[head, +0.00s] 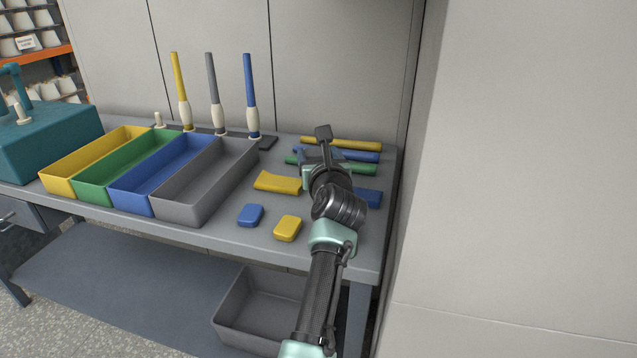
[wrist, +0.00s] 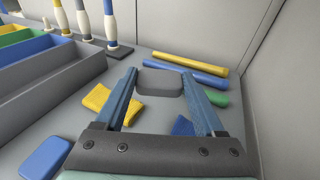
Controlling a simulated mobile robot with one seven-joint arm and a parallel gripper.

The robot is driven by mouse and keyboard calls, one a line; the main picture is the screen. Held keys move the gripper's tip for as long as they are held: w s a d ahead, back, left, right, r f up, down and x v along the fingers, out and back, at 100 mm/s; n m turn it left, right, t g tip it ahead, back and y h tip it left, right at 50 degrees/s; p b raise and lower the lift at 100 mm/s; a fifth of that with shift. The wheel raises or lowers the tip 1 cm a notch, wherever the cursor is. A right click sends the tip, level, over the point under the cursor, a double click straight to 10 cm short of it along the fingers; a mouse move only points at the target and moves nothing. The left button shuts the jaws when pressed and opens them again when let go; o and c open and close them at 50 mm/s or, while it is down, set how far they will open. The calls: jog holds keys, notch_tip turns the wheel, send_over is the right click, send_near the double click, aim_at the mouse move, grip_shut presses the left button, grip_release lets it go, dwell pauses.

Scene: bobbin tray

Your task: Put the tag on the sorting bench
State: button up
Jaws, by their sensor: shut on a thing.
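My gripper (wrist: 160,76) is shut on a dark grey, rounded flat piece, which I take for the tag (wrist: 160,84). The tag sits between the two blue fingertips in the wrist view. In the head view the tag (head: 323,132) shows as a small dark plate at the far end of my gripper (head: 322,145). It appears to be above the right part of the grey sorting bench (head: 225,229); the exact height is hard to tell. My arm hides part of the bench top below.
Yellow, green, blue and grey bins (head: 207,191) stand on the left. Bobbins on posts (head: 251,105) stand behind. Coloured rolls (head: 340,143) lie at the back right. Yellow folded cloth (head: 278,183), a blue block (head: 250,215) and a yellow block (head: 287,228) lie nearer. A wall closes the right side.

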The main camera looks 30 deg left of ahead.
jog(key=shift+f+b, duration=1.15)
jog(key=shift+f, duration=2)
jog(key=shift+f, duration=0.6)
jog(key=o, duration=1.3)
jog(key=shift+f, duration=0.2)
jog(key=shift+s+r, duration=0.15)
jog(key=shift+r, duration=0.5)
jog(key=p+v, duration=0.2)
jog(key=v, duration=0.4)
jog(key=p+v, duration=0.2)
jog(key=v, duration=0.3)
jog(key=shift+s+d+r+p, duration=0.2)
jog(key=shift+d+r+p, duration=0.1)
jog(key=shift+p, duration=0.05)
